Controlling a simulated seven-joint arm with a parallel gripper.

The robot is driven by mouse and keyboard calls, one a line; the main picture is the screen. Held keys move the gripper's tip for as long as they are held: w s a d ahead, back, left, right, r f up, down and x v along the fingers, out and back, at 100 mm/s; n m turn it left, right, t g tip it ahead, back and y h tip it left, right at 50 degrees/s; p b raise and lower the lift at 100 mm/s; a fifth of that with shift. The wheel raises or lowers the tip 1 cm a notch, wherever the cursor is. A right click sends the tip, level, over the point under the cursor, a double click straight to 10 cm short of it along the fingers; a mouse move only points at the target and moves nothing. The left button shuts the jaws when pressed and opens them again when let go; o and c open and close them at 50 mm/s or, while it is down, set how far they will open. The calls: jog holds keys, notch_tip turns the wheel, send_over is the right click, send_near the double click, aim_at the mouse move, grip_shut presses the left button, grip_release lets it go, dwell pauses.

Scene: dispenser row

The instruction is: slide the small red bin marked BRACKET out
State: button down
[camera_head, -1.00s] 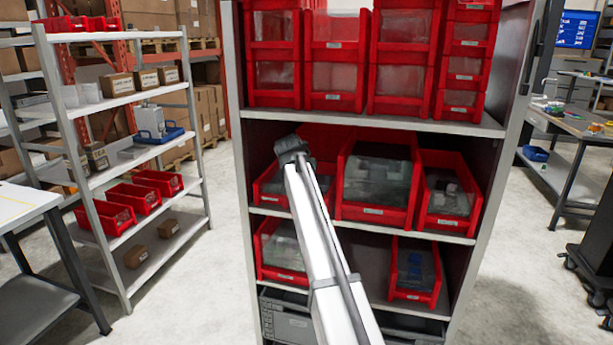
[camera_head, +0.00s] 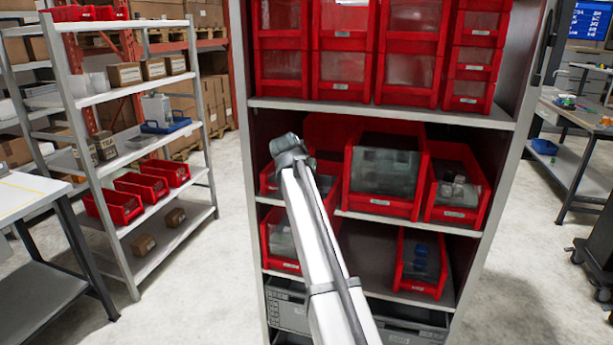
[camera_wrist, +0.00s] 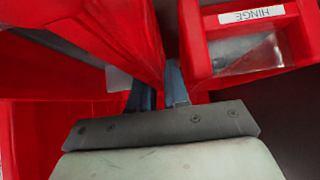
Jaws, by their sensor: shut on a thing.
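My gripper (camera_wrist: 158,92) has its two fingers on either side of a red bin wall in the wrist view. It is shut on this red bin (camera_wrist: 130,35), whose wall runs up the picture from between the fingers. A pale tag (camera_wrist: 118,80) shows beside the left finger, but I cannot read it. No BRACKET label is legible in any view, so I cannot confirm the bin's marking. In the head view my arm covers the fingertips and much of the left bins on the middle shelf.
A red bin marked HINGE (camera_wrist: 247,40) stands close to the right finger. A large clear-fronted red bin (camera_head: 383,209) and a narrower one (camera_head: 457,207) fill the middle shelf's right side. Bare shelf (camera_head: 365,260) shows below, left of another red bin (camera_head: 421,284).

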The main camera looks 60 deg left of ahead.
jog(key=c, duration=1)
grip_release()
jog(key=v, duration=1.3)
jog(key=shift+s+d+r, duration=0.2)
jog(key=shift+d+r, duration=0.05)
